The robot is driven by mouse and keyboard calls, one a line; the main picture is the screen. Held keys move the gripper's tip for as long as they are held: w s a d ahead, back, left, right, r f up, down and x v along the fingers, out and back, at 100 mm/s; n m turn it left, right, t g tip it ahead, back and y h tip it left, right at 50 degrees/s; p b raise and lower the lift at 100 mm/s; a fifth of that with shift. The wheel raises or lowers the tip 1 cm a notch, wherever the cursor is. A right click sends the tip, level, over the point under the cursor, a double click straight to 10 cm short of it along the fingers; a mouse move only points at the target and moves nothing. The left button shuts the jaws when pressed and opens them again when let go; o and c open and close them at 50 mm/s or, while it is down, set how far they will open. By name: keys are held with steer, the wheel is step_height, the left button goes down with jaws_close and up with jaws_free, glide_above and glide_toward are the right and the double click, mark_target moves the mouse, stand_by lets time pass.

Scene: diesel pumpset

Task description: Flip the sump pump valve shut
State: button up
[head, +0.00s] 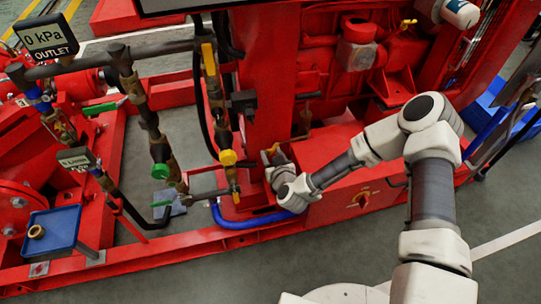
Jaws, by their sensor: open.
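My arm reaches in from the lower right, and my gripper (270,155) is low beside the red engine column, its fingers small and partly hidden by the wrist. It is open, with nothing seen between the fingers. Just left of it is a vertical pipe with a yellow valve handle (228,157) and a thin yellow lever (235,185) below. A gap shows between gripper and yellow handle; I cannot tell its depth. Another yellow lever (209,58) stands upright higher on this pipe. Green valve handles (160,171) are farther left. No label shows which is the sump pump valve.
A blue hose (245,222) curves below my wrist. A red box with a rotary switch (361,200) is under my forearm. A blue tray (52,229) with a brass fitting (36,231) stands at left. An outlet gauge (46,37) reads 0 kPa. Grey floor is open in front.

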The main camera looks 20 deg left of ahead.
steer(key=shift+x, duration=0.85)
jaws_close()
